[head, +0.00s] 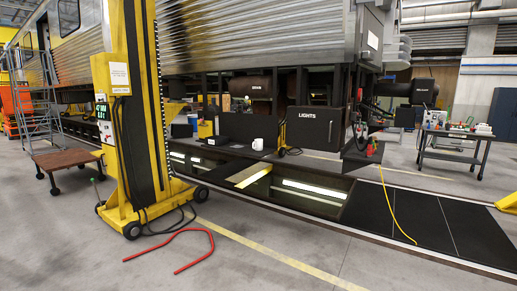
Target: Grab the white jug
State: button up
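A small white jug (257,144), looking like a mug at this distance, stands upright near the middle of the head view. It is on or just in front of a dark surface under the railcar, to the left of the black box marked LIGHTS. Its fine details are too small to tell. My gripper is not in view, and nothing is seen touching the jug.
A lit pit (290,190) runs below the railcar (240,35). A yellow cable (393,205) crosses dark floor plates. The front floor is mostly clear.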

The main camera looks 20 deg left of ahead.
aim_at(258, 142)
jog(key=u, duration=0.25)
jog(key=i, duration=0.5)
jog(key=u, duration=1.15)
jog(key=i, duration=1.5)
jog(key=u, duration=0.85)
jog(key=i, duration=2.25)
jog(key=z, duration=0.2)
jog(key=i, duration=1.6)
jog(key=z, duration=1.55)
jog(key=i, duration=1.1)
jog(key=z, duration=1.1)
jog(key=i, duration=0.2)
jog(key=z, duration=0.05)
